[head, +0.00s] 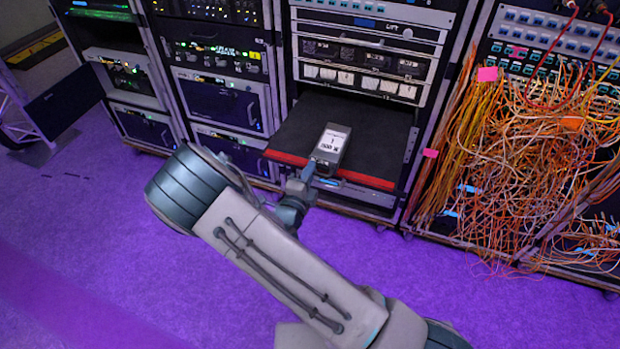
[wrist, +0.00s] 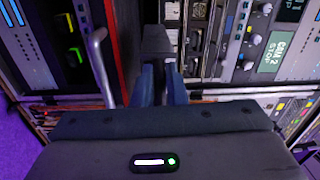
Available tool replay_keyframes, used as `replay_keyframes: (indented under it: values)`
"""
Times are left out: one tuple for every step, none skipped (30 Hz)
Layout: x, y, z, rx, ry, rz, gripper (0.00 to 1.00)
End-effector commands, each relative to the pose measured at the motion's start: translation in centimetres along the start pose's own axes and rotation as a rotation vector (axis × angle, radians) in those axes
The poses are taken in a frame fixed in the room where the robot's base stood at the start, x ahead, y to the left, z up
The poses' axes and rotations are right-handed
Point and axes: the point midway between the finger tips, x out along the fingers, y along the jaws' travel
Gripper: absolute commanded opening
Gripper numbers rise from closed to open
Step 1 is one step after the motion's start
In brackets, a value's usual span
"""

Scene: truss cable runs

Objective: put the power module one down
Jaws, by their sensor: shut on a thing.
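The power module one (head: 331,147) is a dark grey box with a white label on its top face. In the head view it is over the dark pull-out shelf (head: 375,145) with a red front edge, near that edge. I cannot tell whether it rests on the shelf or hangs just above it. My gripper (head: 308,172) reaches in from the front and is shut on the module's near end. In the wrist view, my gripper (wrist: 158,70) has its two fingers close together against a dark block, the module (wrist: 157,42). Its underside is hidden.
Rack units with a row of white-fronted slots (head: 360,82) stand above the shelf. The shelf is bare on both sides of the module. A thick tangle of orange cables (head: 530,150) hangs at the right. Another rack (head: 225,85) stands left. Purple floor lies in front.

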Motion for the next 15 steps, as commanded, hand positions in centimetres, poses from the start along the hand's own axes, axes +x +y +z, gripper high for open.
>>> replay_keyframes:
  values:
    - [0.1,0.7,0.0,-0.001,0.001,-0.006,0.00]
    - [0.1,1.1,0.1,-0.001,0.001,-0.006,0.00]
    - [0.0,1.6,0.1,0.000,0.001,-0.006,0.00]
    - [0.0,1.8,0.1,0.000,0.001,-0.006,0.00]
    - [0.0,2.0,0.1,0.000,0.001,-0.005,0.00]
    - [0.0,2.1,0.1,0.000,0.002,-0.005,0.00]
    - [0.0,2.1,0.1,0.001,0.002,-0.006,0.00]
    - [0.0,2.1,0.1,0.001,0.002,-0.006,0.00]
    - [0.0,2.0,0.1,0.001,0.002,-0.006,0.00]
    - [0.0,2.0,0.1,0.002,0.002,-0.006,0.00]
    - [0.0,2.0,0.1,0.002,0.002,-0.006,0.00]
    - [0.0,2.0,0.1,0.002,0.002,-0.006,0.00]
    - [0.0,2.0,0.1,0.001,0.002,-0.006,0.00]
    - [0.0,2.1,0.1,0.001,0.002,-0.006,0.00]
    - [0.0,2.2,0.1,0.001,0.002,-0.006,0.00]
